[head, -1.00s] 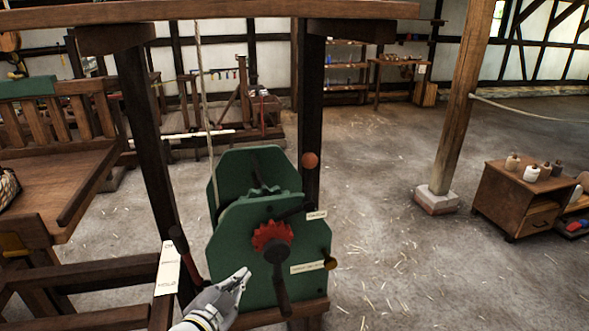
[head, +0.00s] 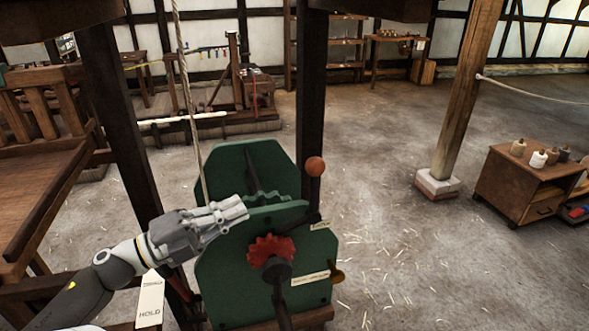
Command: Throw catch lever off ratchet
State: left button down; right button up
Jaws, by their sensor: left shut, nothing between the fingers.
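The green winch (head: 225,285) stands on a wooden frame, with a red toothed ratchet wheel (head: 262,252) on its front plate. A dark catch lever (head: 309,200) with an orange ball knob (head: 315,166) stands up at the wheel's upper right. Its lower end reaches toward the wheel; I cannot tell whether it touches the teeth. My left gripper (head: 240,213) is shut and empty, above and left of the wheel, in front of the winch's upper part. It is apart from the knob, to its left and lower. My right gripper is not in view.
A dark crank (head: 280,295) hangs below the wheel's hub. A rope (head: 188,100) runs up from the winch between two dark posts. A brass knob (head: 337,276) sticks out at the right. A tag reading HOLD (head: 150,300) hangs at lower left.

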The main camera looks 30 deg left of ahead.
pick_arm(q)
jog(key=p, duration=0.4)
send_near(314, 173)
jog(key=x, duration=0.4)
jog(key=shift+w+d+r, duration=0.15)
jog(key=shift+w+r, duration=0.1)
jog(key=shift+w, duration=0.1)
jog(key=shift+w+d+p, duration=0.3)
jog(key=shift+w+p, duration=0.05)
jog(key=shift+w, duration=0.2)
jog(key=shift+w+d, duration=0.1)
jog(key=shift+w, duration=0.1)
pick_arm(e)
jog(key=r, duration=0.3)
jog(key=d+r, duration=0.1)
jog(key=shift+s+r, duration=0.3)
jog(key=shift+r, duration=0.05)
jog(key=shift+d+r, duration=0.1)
